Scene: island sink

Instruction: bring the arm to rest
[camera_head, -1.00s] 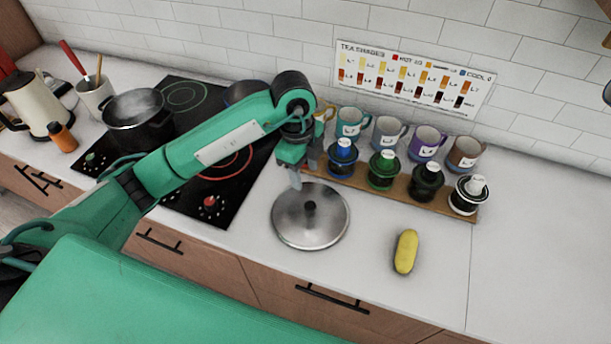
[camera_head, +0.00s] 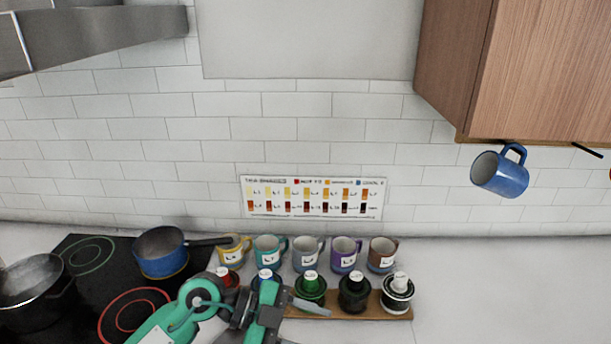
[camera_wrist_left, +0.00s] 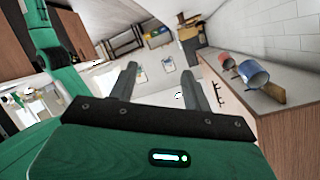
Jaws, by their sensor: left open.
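My left gripper (camera_head: 312,308) is at the bottom of the head view, in front of the wooden rack of canisters. Its green arm comes in from the lower left and hides part of the rack's left end. In the wrist view the two fingers of my left gripper (camera_wrist_left: 160,82) stand apart with nothing between them. My right gripper is in neither view.
The wooden rack (camera_head: 385,312) holds several dark canisters, with labelled mugs (camera_head: 345,254) behind. A blue pan (camera_head: 162,252) and a dark pot (camera_head: 35,285) are on the black cooktop (camera_head: 95,250). A blue mug (camera_head: 500,172) hangs under the cabinet (camera_head: 540,70). The counter at right (camera_head: 500,290) is clear.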

